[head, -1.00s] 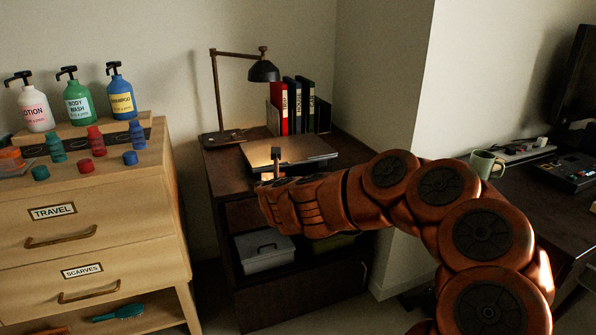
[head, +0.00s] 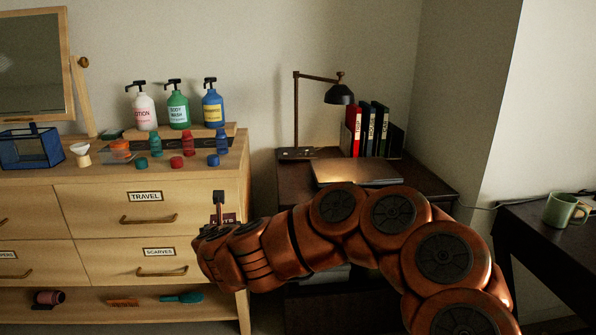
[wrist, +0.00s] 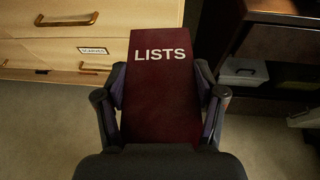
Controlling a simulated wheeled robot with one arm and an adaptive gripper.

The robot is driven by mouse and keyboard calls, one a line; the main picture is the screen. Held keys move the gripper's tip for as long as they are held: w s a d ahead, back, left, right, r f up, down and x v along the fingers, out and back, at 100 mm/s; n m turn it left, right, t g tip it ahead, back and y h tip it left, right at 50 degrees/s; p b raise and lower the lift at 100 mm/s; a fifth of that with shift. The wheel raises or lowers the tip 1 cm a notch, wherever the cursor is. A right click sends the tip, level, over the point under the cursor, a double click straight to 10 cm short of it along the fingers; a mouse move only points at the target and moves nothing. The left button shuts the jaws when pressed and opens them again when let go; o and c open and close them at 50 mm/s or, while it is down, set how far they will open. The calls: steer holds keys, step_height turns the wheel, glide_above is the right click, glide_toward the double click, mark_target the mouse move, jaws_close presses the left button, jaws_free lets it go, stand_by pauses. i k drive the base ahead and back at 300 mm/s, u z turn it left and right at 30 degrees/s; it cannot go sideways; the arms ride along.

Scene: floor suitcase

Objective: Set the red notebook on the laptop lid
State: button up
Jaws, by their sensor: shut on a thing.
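My gripper (wrist: 160,82) is shut on the dark red notebook (wrist: 157,107), whose cover reads LISTS. The fingers hold it at its left and right edges in the wrist view. In the head view only a small part of the notebook (head: 229,217) shows beyond the end of my arm, in front of the light wooden dresser. The closed laptop (head: 350,173) lies on the dark desk to the right of my gripper. My arm hides the laptop's front part. No notebook lies on the visible part of the lid.
A lamp (head: 297,110) and several binders (head: 368,130) stand behind the laptop. The dresser (head: 90,212) holds bottles and small items. A second dark table (head: 545,240) with a green mug (head: 562,209) is at the right. Floor shows below the notebook (wrist: 60,130).

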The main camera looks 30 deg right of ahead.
mark_target(368, 169)
steer(key=u, duration=2)
steer(key=k, duration=1.3)
steer(key=z, duration=1.6)
steer(key=i, duration=1)
steer(key=u, duration=0.05)
